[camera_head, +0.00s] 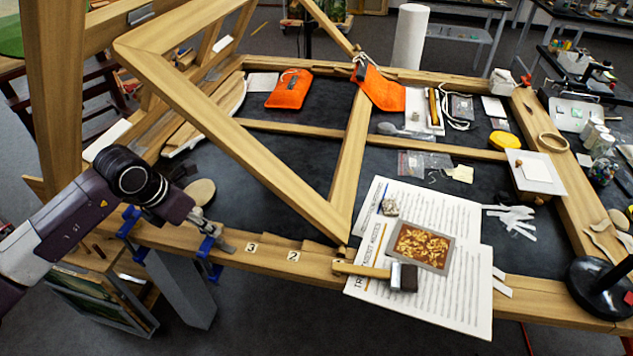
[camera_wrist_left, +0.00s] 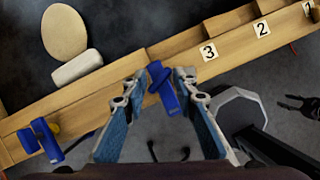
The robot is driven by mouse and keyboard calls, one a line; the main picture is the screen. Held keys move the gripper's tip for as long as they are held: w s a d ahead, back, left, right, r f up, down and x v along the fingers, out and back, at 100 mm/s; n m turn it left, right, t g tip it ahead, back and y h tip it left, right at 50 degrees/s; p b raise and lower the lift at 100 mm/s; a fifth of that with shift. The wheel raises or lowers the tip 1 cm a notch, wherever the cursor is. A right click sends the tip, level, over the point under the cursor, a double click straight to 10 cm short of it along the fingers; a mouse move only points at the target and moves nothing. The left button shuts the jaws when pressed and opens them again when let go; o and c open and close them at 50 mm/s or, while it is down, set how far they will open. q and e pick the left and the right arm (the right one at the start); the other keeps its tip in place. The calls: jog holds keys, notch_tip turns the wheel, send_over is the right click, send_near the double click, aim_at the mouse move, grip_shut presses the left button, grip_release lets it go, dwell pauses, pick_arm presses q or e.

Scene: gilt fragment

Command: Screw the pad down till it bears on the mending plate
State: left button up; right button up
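My left gripper (camera_head: 213,232) reaches in from the left to the front rail of the wooden frame. In the wrist view its two fingers (camera_wrist_left: 160,80), with blue inner faces, stand apart and open. A blue clamp (camera_wrist_left: 162,88) on the rail lies between the fingertips, with gaps showing on both sides; it also shows in the head view (camera_head: 207,246), partly hidden by the gripper. A second blue clamp (camera_wrist_left: 40,140) sits farther left on the rail, also in the head view (camera_head: 130,221). I cannot make out a screw pad or a mending plate. My right gripper is not recognisable.
The front rail (camera_head: 280,263) carries number tags. A tilted wooden frame (camera_head: 230,140) rises above the dark panel. A round cream disc (camera_wrist_left: 65,32) and white block (camera_wrist_left: 76,69) lie behind the rail.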

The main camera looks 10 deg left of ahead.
pick_arm(q)
jog(key=n+p, duration=0.2)
jog(key=n+y+p, duration=0.1)
jog(key=n+p, duration=0.1)
jog(key=p, duration=0.1)
jog(key=shift+s+d+r+y, duration=0.1)
jog(key=shift+d+r+y, duration=0.1)
jog(key=shift+r+y, duration=0.15)
jog(key=shift+a+r+b, duration=0.1)
jog(key=shift+a+b, duration=0.05)
jog(key=shift+b, duration=0.45)
jog(key=b+v, duration=0.2)
jog(key=v, duration=0.5)
jog(key=s+d+h, duration=0.1)
jog(key=d+h, duration=0.6)
jog(key=d, duration=1)
jog(key=d+r+n+t+h, duration=0.1)
jog(key=d+r+t+h, duration=0.2)
jog(key=d+r+h, duration=0.4)
notch_tip(320, 180, up, 3)
jog(key=d, duration=0.2)
jog(key=shift+s+d+n, duration=0.3)
jog(key=shift+d, duration=0.05)
pick_arm(e)
jog(key=r, duration=0.2)
jog(key=shift+w+d+r, duration=0.1)
jog(key=shift+d+r, duration=0.25)
jog(key=shift+r, duration=0.05)
